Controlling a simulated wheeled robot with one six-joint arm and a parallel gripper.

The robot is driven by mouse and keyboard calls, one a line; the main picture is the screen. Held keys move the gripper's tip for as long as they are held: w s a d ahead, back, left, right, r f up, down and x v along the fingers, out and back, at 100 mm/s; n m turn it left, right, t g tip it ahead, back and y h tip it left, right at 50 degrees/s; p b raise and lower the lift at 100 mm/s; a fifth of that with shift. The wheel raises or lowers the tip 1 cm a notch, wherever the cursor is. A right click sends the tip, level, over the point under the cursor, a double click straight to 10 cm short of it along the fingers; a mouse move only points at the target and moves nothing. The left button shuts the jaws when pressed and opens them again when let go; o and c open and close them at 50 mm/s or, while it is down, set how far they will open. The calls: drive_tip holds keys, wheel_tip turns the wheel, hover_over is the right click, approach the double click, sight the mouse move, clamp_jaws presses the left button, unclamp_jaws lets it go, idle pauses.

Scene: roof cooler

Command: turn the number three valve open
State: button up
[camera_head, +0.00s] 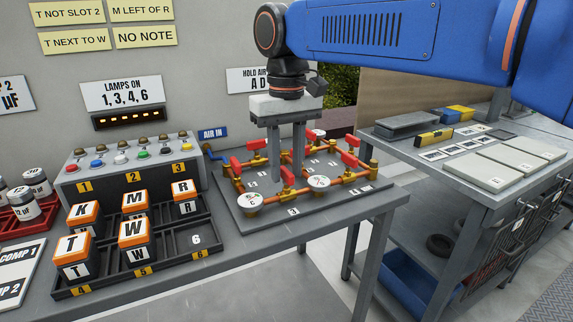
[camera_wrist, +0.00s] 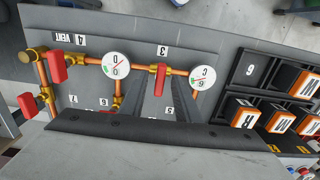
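The valve board (camera_head: 228,213) lies on the bench with copper pipes, brass fittings and several red handles. The number three valve's red handle (camera_head: 288,176) is on the near pipe, between the round gauges C (camera_head: 250,202) and D (camera_head: 318,183). Its label 3 (camera_head: 293,211) is on the board in front. In the wrist view the handle (camera_wrist: 158,80) lies crosswise to its pipe. My gripper (camera_head: 287,178) points down from above, its two grey fingers apart. The fingertips are low near this handle, which shows between them; I cannot tell whether they touch it.
Other red handles (camera_head: 349,160) stand close around the fingers. A slotted tray (camera_head: 190,251) with lettered blocks and a lamp box (camera_head: 131,160) are to the left. A bench (camera_head: 470,190) with grey plates is to the right, past a gap.

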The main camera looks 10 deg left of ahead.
drive_tip(key=shift+c, duration=0.6)
clamp_jaws()
